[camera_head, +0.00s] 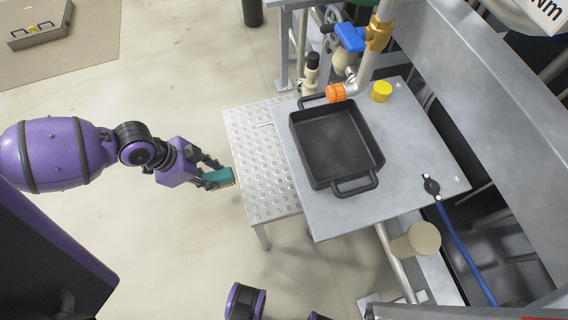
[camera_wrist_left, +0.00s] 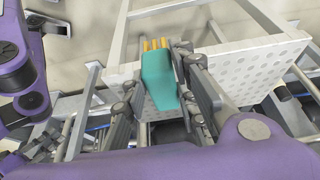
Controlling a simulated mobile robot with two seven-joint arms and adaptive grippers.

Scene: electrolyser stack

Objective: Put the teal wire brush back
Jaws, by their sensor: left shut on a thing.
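The teal wire brush (camera_head: 219,177) is held in my left gripper (camera_head: 209,177), which is shut on it. In the left wrist view the brush (camera_wrist_left: 159,80) shows as a teal block with yellow-tan bristles at its far end, between the two fingers of the left gripper (camera_wrist_left: 168,85). In the head view the brush is just left of the perforated metal step (camera_head: 262,160), apart from it as far as I can tell. My right gripper is not clearly in view; only purple arm parts show at the bottom of the head view.
A black tray (camera_head: 337,146) with two handles stands on the grey metal table (camera_head: 420,160). A yellow cap (camera_head: 381,91) and an orange cap (camera_head: 335,93) are behind it. A blue-handled valve (camera_head: 350,37) and pipes stand at the back. Open floor (camera_head: 170,240) lies left of the step.

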